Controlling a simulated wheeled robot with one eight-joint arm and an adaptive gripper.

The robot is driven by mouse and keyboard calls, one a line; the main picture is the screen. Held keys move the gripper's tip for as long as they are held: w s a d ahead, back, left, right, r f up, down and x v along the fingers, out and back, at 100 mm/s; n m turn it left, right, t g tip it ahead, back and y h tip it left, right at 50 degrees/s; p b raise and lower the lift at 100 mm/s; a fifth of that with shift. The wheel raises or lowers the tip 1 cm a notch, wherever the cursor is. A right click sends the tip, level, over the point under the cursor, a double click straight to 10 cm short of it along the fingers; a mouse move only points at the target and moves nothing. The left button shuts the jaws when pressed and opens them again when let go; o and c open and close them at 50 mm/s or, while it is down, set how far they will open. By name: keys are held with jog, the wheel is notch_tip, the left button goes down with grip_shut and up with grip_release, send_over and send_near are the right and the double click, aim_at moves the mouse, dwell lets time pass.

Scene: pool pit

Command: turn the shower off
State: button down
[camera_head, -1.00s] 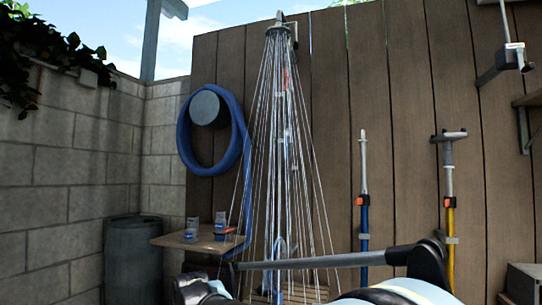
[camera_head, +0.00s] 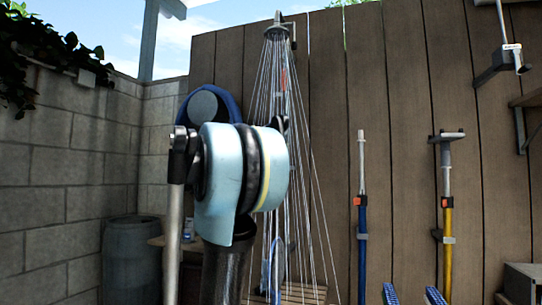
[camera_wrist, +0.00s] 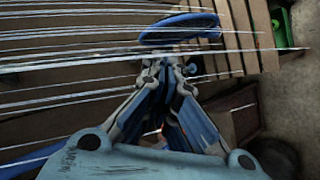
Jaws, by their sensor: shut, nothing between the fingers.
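The shower head (camera_head: 278,30) on the plank wall is running, with water streams (camera_head: 300,170) fanning down. In the wrist view, water streams (camera_wrist: 60,50) cross the left and middle. A blue ring (camera_wrist: 178,42), which looks like a round handle, lies just beyond the fingertips of my gripper (camera_wrist: 165,66). My gripper is shut and empty. I cannot tell whether its tips touch the ring. A blue curved shape (camera_head: 277,268) low behind the water in the head view may be the same ring. My arm hides my gripper there and part of the shower.
A dark barrel (camera_head: 132,258) stands by the block wall. Blue (camera_head: 362,220) and yellow (camera_head: 447,215) poles lean on the planks at right. The wrist view shows wooden slats (camera_wrist: 242,40).

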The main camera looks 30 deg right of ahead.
jog(key=w+d+r+h, duration=0.2)
jog(key=w+r, duration=0.3)
jog(key=r, duration=0.3)
jog(key=w+d+r+g+h, duration=0.1)
jog(key=w+d+r+h, duration=0.2)
jog(key=r, duration=0.6)
jog(key=w+d+r+g+h, duration=0.1)
jog(key=w+d+r+h, duration=0.1)
jog(key=w+d+r, duration=0.3)
notch_tip(320, 180, up, 4)
jog(key=shift+w+d+r+m+h, duration=0.15)
jog(key=shift+w+m+h, duration=0.2)
jog(key=shift+w, duration=0.9)
jog(key=s+d, duration=0.4)
jog(key=d, duration=0.8)
jog(key=shift+d, duration=0.3)
jog(key=shift+w, duration=0.1)
